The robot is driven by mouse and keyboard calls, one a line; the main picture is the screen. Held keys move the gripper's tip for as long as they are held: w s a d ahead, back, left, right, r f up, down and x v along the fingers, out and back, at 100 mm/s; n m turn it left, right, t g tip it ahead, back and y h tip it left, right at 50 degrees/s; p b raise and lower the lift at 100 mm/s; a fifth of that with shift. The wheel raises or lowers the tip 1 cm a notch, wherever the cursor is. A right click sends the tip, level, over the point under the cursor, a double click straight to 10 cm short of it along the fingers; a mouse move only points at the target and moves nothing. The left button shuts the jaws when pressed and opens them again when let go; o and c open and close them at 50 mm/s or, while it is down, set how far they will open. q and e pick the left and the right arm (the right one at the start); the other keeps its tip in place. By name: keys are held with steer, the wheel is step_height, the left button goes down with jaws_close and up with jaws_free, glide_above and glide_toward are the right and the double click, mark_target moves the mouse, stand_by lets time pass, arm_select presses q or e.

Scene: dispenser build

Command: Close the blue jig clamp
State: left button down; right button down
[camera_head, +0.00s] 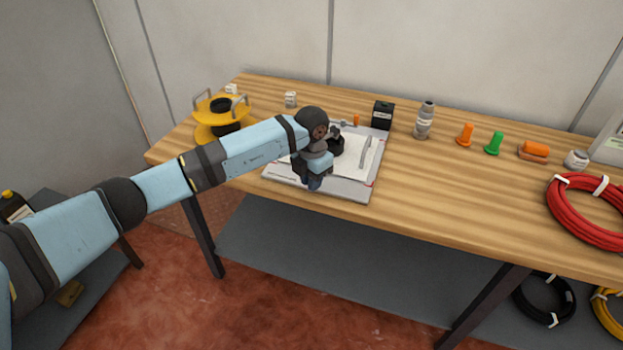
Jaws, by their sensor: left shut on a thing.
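A light grey jig plate (345,190) with a white sheet lies on the wooden table. My left arm reaches in from the left, and my left gripper (314,178) points down at the plate's front left part. It is shut on a small dark blue part (314,185), which looks like the blue jig clamp. The gripper and wrist hide most of the clamp, so I cannot tell its angle. A round dark piece (352,146) and a grey bar (366,151) are on the plate. My right gripper is not in view.
A yellow spool (222,108) stands at the back left. A black box (382,115) and a grey bottle (424,120) stand behind and right of the plate. Orange and green pieces and a red cable coil (588,212) are farther right. The table front right of the plate is clear.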

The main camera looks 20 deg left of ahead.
arm_select(q)
steer(key=shift+a+m+b, duration=0.3)
steer(key=shift+m, duration=0.4)
steer(key=c, duration=1.1)
jaws_free()
steer(key=shift+o, duration=0.2)
steer(key=shift+r, duration=0.1)
step_height(320, 180, up, 14)
steer(key=shift+p, duration=0.4)
steer(key=shift+f, duration=0.2)
